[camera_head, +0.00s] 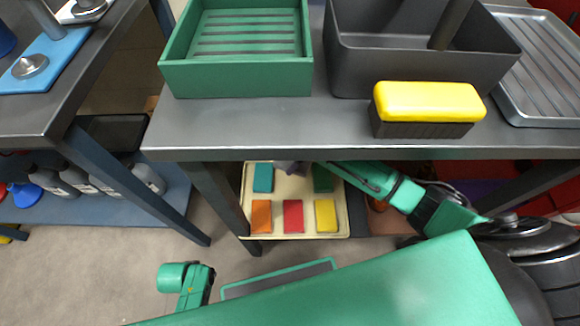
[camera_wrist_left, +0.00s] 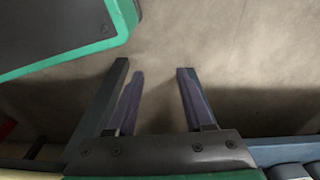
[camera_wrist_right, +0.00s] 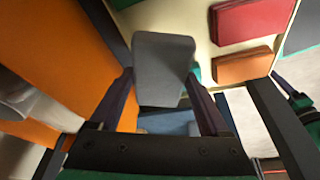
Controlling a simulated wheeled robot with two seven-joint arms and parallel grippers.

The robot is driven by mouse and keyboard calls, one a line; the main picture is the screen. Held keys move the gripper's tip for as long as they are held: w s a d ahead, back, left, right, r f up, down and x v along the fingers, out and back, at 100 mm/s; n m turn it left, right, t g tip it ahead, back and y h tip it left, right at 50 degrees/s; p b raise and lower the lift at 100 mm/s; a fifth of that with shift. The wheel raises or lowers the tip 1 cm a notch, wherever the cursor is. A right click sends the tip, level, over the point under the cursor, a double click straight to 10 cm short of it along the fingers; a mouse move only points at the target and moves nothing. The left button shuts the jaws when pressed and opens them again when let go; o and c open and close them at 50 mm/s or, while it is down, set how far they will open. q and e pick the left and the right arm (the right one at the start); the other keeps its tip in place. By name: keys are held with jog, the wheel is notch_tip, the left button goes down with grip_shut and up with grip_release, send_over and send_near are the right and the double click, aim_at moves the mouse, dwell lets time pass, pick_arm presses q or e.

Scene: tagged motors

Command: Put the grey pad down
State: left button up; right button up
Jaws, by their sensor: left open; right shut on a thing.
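The grey pad (camera_wrist_right: 163,62) is between the fingers of my right gripper (camera_wrist_right: 160,80) in the right wrist view, and the gripper is shut on it. A cream tray (camera_head: 290,190) with several coloured pads lies low under the table in the head view. The tray's edge (camera_wrist_right: 203,45) and some of its pads are close beside the grey pad in the right wrist view. I cannot tell whether the grey pad touches the tray. The table edge hides most of the right gripper in the head view. My left gripper (camera_wrist_left: 160,75) is open and empty above the floor.
A yellow brush (camera_head: 428,100) and bins stand on the tabletop.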

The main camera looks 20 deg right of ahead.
aim_at(303, 166)
pick_arm(q)
notch_tip(303, 166, up, 7)
jog(key=w+d+b, duration=0.1)
jog(key=w+b, duration=0.1)
jog(key=shift+w+d+r+b, duration=0.15)
jog(key=shift+d+r+b, duration=0.05)
jog(key=shift+d+b, duration=0.2)
pick_arm(e)
jog(key=f, duration=0.8)
jog(key=shift+s+f, duration=0.2)
jog(key=shift+s, duration=0.1)
pick_arm(q)
jog(key=shift+h, duration=0.3)
pick_arm(e)
jog(key=shift+f, duration=0.1)
jog(key=o, duration=1)
pick_arm(q)
jog(key=shift+r, duration=0.15)
pick_arm(e)
jog(key=p+v, duration=0.4)
jog(key=v, duration=0.7)
jog(key=shift+p, duration=0.4)
jog(key=shift+s+d+r, duration=0.15)
jog(key=shift+r, duration=0.45)
pick_arm(q)
jog(key=s+a+f, duration=0.2)
jog(key=s+f, duration=0.2)
jog(key=f, duration=0.5)
jog(key=shift+s+a+f, duration=0.25)
jog(key=shift+s+f, duration=0.15)
